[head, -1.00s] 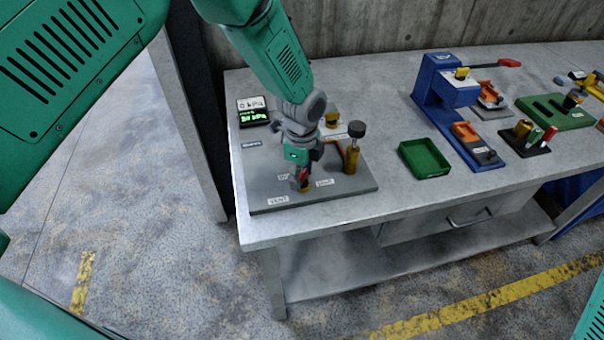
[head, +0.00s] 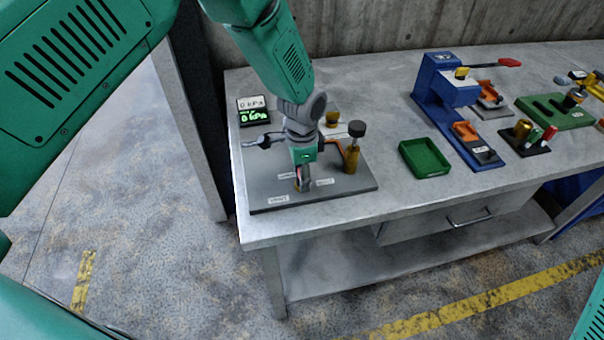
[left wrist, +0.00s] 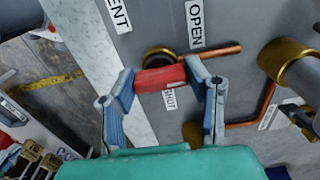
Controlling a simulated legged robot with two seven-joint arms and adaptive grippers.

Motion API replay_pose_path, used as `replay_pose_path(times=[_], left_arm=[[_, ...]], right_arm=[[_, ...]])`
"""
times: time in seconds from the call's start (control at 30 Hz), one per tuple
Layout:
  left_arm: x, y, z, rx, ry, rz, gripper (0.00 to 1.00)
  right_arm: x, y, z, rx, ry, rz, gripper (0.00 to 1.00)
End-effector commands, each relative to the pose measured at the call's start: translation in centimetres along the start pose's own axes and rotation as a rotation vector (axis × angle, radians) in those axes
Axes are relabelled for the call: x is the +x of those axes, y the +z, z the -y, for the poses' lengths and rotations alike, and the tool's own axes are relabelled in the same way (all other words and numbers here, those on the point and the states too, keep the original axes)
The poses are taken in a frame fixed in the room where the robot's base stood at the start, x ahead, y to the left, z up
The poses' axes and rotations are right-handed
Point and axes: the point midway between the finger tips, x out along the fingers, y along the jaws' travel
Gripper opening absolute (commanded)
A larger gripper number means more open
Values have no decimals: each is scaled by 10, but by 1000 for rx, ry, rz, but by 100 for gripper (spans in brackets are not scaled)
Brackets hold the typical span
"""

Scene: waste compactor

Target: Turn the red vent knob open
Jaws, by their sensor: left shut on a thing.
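The red vent knob (left wrist: 160,78) is a short red bar in front of a round brass fitting (left wrist: 158,56) in the left wrist view. My left gripper (left wrist: 163,84) is shut on it, one finger at each end of the bar. An OPEN label (left wrist: 195,22) lies above the bar and a SHUT label (left wrist: 177,97) just below it. In the head view my left gripper (head: 303,183) points down at the front of the grey panel (head: 340,194), and mostly hides the knob. The display (head: 253,110) reads 0 kPa on both lines. My right gripper is not in view.
A brass post with a dark round top (head: 356,130) stands close to the right of my gripper. A copper pipe (left wrist: 222,49) runs beside the knob. A green tray (head: 425,173) and a blue fixture (head: 432,105) stand farther right, with bare table between.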

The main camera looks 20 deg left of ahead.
Motion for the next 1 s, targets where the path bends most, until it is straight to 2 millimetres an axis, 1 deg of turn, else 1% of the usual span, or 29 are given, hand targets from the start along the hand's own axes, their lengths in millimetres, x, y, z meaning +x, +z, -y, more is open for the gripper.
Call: replay_pose_path(times=[0.03, 0.53, 0.57, 0.6, 0.63, 0.9, 1.0], left_arm=[[-2, -3, 3, -9, -8, -7, 14], [-3, -3, 3, -29, -9, -9, 14], [-3, -3, 3, -29, -9, -9, 46], [-3, -3, 3, -29, -9, -9, 61], [-3, -3, 3, -29, -8, -8, 64], [-2, -1, 1, -27, -4, -4, 64], [-6, -1, 1, -27, -5, -5, 64]], right_arm=[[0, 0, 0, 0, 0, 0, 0], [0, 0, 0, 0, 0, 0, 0], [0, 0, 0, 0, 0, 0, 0], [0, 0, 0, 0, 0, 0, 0], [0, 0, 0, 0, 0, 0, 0], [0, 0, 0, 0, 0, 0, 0], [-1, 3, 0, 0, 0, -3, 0]])
